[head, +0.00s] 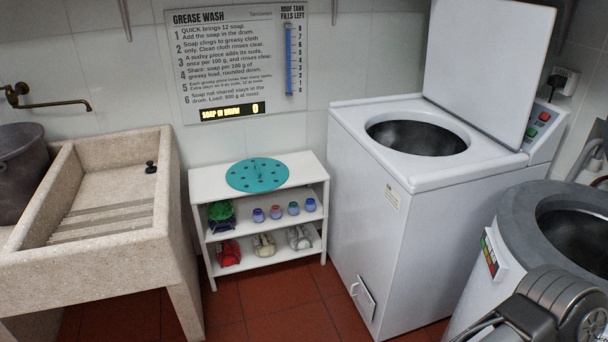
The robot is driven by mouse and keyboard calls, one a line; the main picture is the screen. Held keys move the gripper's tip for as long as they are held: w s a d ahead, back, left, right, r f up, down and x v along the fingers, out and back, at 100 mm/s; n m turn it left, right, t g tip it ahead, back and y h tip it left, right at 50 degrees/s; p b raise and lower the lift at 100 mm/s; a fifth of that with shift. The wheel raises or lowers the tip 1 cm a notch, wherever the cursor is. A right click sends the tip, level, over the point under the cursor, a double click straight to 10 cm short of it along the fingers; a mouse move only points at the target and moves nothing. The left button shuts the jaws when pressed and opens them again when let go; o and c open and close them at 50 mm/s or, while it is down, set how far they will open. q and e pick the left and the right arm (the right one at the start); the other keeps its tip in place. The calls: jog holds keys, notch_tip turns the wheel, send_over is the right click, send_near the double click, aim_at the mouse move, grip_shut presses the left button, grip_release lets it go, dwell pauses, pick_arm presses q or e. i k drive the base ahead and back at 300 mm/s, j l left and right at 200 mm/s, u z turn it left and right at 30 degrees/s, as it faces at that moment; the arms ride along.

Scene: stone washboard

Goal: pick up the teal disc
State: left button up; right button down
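The teal disc (266,181) lies flat on top of a small white shelf unit (303,165) against the back wall. It is round, with several dark holes and a small upright teal knob near its middle. Nothing covers it, and no gripper is near it. Neither my left nor my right gripper can be made out in the head view. Only a grey part of my arm shows at the bottom right corner.
The shelves below hold small jars (275,212) and bundles (264,245). A stone washboard sink (150,250) stands left, with a dark bucket (22,170) beyond. A white washer (375,220) with raised lid and a grey drum machine (515,215) stand right. Red floor (250,310) is clear in front.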

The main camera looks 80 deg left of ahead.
aim_at(253, 175)
jog(key=u, duration=3.15)
jog(key=i+z, duration=0.25)
jog(key=i, duration=0.35)
jog(key=i+j+z, duration=0.25)
jog(key=i, duration=0.3)
jog(key=i+j+z, duration=0.25)
jog(key=i, duration=0.3)
jog(key=i+j+z, duration=0.2)
jog(key=i+j, duration=0.25)
jog(key=i, duration=0.1)
